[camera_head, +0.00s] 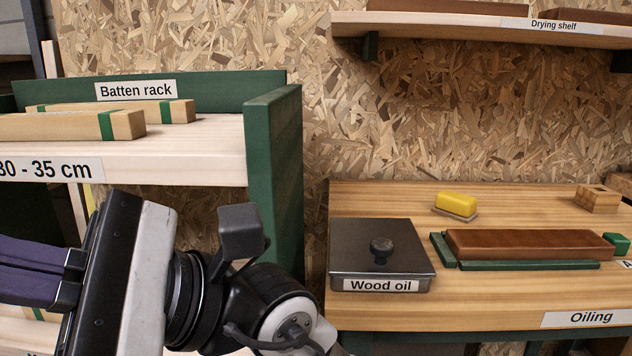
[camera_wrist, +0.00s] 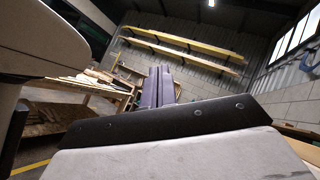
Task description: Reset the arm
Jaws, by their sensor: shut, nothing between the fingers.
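My gripper (camera_head: 35,278) is at the lower left in the head view, in front of the batten rack. Its two purple fingers lie side by side, pointing left, shut with nothing between them. In the wrist view the gripper (camera_wrist: 162,80) shows as upright purple fingers beyond the dark edge of its body. My arm folds behind it, and its links hide the lower part of the rack in the head view.
A green and pale batten rack (camera_head: 225,150) stands at left, with battens (camera_head: 165,109) on it. The oiling bench (camera_head: 470,300) at right holds a wood oil tin (camera_head: 345,250), a yellow sponge-like block (camera_head: 456,204) and a brown batten (camera_head: 530,244). A drying shelf (camera_head: 450,22) hangs above.

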